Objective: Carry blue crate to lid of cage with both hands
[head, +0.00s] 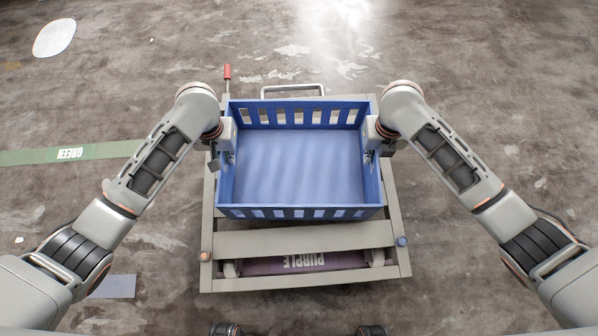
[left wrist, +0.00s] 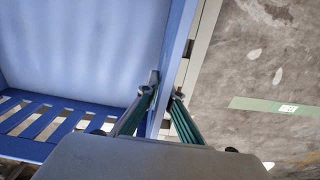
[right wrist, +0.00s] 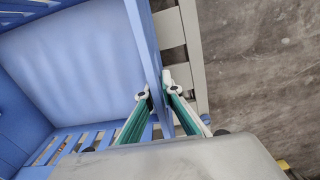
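The blue crate (head: 300,212) is an empty open box with slotted end walls. It sits level over a grey slatted frame (head: 300,242) in the middle of the head view; I cannot tell whether it rests on it or hangs just above. My left gripper (head: 228,158) is shut on the crate's left side wall, one finger inside and one outside, as the left wrist view (left wrist: 167,92) shows. My right gripper (head: 372,155) is shut on the right side wall in the same way, seen in the right wrist view (right wrist: 157,90). No separate cage lid is recognizable.
The grey frame has wheels, a back handle (head: 293,88) and a red-tipped lever (head: 227,74). A purple floor strip (head: 270,264) marked PURPLE runs under its front. A green strip (head: 110,151) marked GREEN lies at left. The concrete floor around is mostly clear.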

